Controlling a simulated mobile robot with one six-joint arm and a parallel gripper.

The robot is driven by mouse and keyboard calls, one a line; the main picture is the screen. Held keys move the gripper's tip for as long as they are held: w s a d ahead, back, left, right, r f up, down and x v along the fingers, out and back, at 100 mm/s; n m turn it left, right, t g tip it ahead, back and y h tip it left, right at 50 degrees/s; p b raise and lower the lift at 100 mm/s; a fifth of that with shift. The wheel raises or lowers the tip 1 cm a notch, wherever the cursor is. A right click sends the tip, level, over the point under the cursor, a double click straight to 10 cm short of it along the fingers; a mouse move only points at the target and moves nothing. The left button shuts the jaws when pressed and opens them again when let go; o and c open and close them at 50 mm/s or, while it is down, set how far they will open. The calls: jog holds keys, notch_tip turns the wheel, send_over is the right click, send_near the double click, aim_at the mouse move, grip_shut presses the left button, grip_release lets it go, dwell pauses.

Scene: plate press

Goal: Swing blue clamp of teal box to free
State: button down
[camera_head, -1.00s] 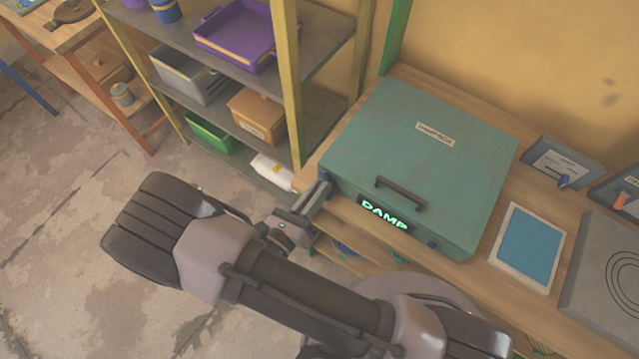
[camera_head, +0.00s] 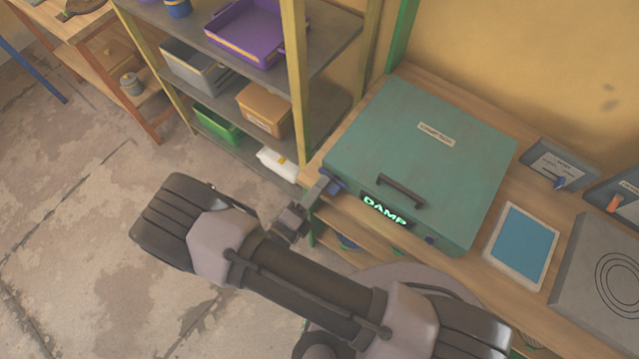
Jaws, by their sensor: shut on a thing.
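The teal box (camera_head: 445,165) sits shut on the wooden bench, with a dark handle (camera_head: 400,190) on its lid and a glowing "DAMP" sign on its front. One blue clamp (camera_head: 338,181) is at the left end of the box's front; my fingers partly hide it. My gripper (camera_head: 327,186) reaches in from the left and is shut on the left blue clamp. The exact angle of that clamp is hard to tell.
A blue-faced panel (camera_head: 522,246) lies right of the box, beside a grey slab with rings (camera_head: 612,285). Small trays (camera_head: 560,165) stand behind them. A shelf with a purple tray (camera_head: 245,32) and bins stands left of the bench. Open floor lies at lower left.

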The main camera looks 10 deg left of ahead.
jog(key=shift+f+n, duration=0.15)
jog(key=shift+n, duration=0.65)
jog(key=c, duration=1.4)
grip_release()
jog(key=shift+c, duration=0.2)
jog(key=p+v, duration=0.1)
jog(key=v, duration=1.6)
jog(key=shift+s, duration=0.25)
jog(key=shift+w+a, duration=0.1)
jog(key=shift+a, duration=0.05)
